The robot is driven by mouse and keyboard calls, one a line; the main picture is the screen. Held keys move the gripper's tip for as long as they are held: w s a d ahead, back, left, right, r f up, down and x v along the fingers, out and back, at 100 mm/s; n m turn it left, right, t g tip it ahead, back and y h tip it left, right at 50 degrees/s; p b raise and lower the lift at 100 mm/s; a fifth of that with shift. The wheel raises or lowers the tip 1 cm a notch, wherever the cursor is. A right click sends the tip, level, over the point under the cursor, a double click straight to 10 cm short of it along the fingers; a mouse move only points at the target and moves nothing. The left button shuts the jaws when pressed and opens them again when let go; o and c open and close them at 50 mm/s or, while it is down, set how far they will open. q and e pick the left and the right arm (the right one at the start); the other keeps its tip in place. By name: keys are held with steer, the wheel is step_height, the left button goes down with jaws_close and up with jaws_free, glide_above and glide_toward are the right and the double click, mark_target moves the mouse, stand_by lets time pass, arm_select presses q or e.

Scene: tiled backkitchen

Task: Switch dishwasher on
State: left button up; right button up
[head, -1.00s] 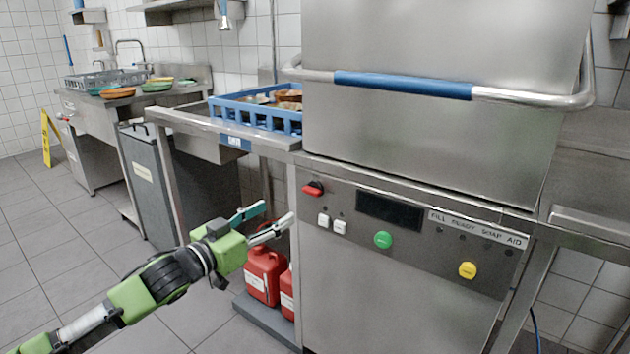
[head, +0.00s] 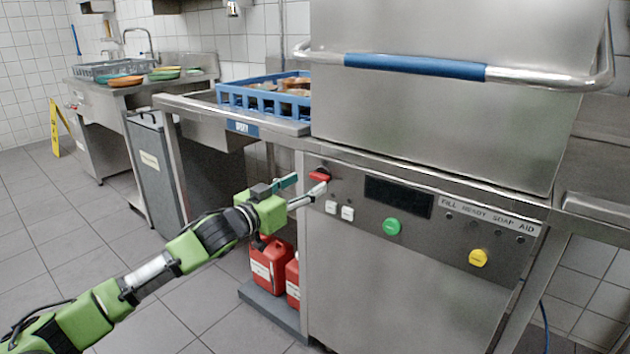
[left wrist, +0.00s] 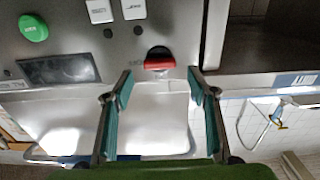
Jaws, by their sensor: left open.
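The dishwasher is a steel machine with a control panel (head: 350,226) on its front. A red rotary switch (head: 319,176) sits at the panel's upper left; it also shows in the left wrist view (left wrist: 159,62). Two white buttons (head: 338,209), a green button (head: 392,226), a yellow button (head: 478,258) and a dark display (head: 398,196) are on the same panel. My left gripper (head: 306,185) is open and empty, close in front of the red switch. In the left wrist view the switch appears between its two fingertips (left wrist: 160,78); contact cannot be told. My right gripper is out of view.
The steel hood (head: 440,110) with its blue-grip handle (head: 415,66) is above the panel. A blue crate (head: 262,101) stands on the counter to the left. Red canisters (head: 268,270) stand below. Open tiled floor (head: 190,310) lies at left.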

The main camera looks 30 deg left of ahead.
mark_target(317, 178)
arm_select(q)
steer(key=shift+w+d, duration=0.15)
steer(key=shift+w, duration=1)
steer(key=shift+w+d, duration=0.1)
steer(key=shift+w, duration=1)
steer(key=c, duration=1.1)
